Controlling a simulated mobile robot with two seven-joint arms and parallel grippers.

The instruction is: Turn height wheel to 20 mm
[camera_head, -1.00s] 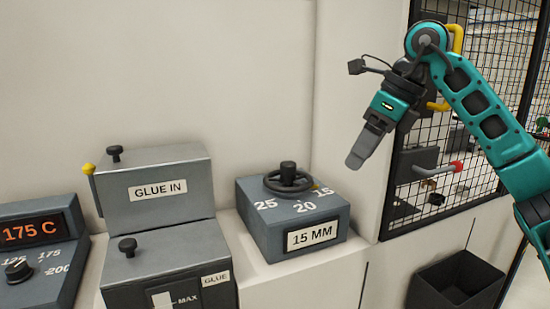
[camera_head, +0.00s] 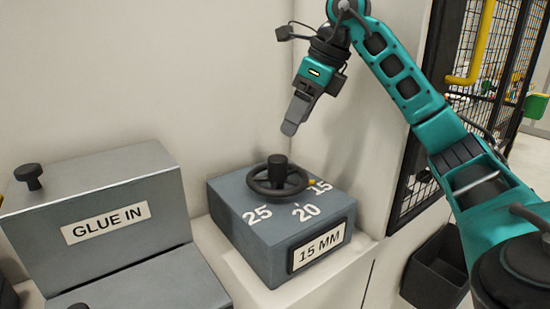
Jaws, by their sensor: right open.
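The height wheel (camera_head: 262,187) is a black handwheel with a raised knob in its middle. It sits on top of a grey box (camera_head: 240,235) marked 25, 20 and 15. A yellow mark on the wheel's right side points toward 15. The label (camera_head: 319,246) on the box's front reads 15 MM. My right gripper (camera_head: 289,128) is above the wheel, a little to its right, pointing down and apart from it. Its fingers overlap in this view, so the gap between them is hidden. My left gripper is not in view.
A grey GLUE IN box (camera_head: 105,212) with a black knob (camera_head: 29,177) stands left of the wheel box. A wall is close behind. A black mesh fence (camera_head: 480,70) and a dark open bin (camera_head: 436,268) are at the right.

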